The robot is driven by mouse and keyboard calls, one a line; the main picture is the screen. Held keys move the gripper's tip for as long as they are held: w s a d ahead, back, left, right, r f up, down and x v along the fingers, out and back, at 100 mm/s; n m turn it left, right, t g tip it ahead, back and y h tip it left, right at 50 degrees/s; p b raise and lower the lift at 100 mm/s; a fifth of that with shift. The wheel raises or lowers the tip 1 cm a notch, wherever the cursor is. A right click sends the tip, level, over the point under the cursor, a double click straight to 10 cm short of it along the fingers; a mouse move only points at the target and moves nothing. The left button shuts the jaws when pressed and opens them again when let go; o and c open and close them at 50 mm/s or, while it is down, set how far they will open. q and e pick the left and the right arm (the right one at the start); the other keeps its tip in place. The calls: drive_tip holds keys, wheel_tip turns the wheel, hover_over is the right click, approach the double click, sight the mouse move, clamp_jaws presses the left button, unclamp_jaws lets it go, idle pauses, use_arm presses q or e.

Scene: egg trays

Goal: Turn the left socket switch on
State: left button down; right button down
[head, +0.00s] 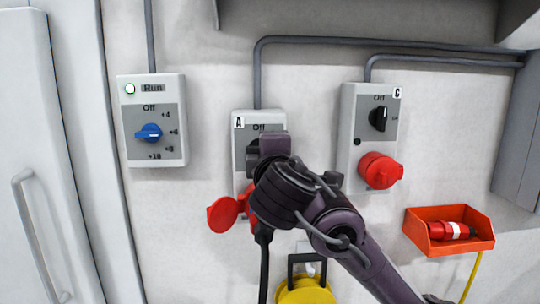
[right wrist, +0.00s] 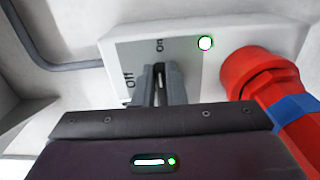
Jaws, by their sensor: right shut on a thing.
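The left socket box, marked A (head: 245,118), is on the wall with its switch mostly hidden behind my right gripper (head: 262,150). In the right wrist view, my right gripper (right wrist: 160,92) is shut on the black switch knob (right wrist: 160,72). The knob appears turned toward the "On" mark, with "Off" to its left. The small round lamp (right wrist: 205,43) on the box looks lit, white with a green rim. A red plug with a blue band (right wrist: 292,112) sits in the box's red socket (right wrist: 250,75). My left gripper is out of view.
Socket box C (head: 352,100) is to the right, with a black switch (head: 378,118) and a closed red cover (head: 380,170). A box with a blue knob (head: 149,133) is at left. An orange bin (head: 483,243) holds a red plug. Yellow cable (head: 305,291) hangs below.

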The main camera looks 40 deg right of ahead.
drive_tip(key=shift+f, duration=0.15)
drive_tip(key=c, duration=1.5)
unclamp_jaws()
drive_tip(key=shift+a, duration=0.1)
drive_tip(key=v, duration=0.7)
drive_tip(key=shift+s+a, duration=0.15)
drive_tip(key=shift+s, duration=0.25)
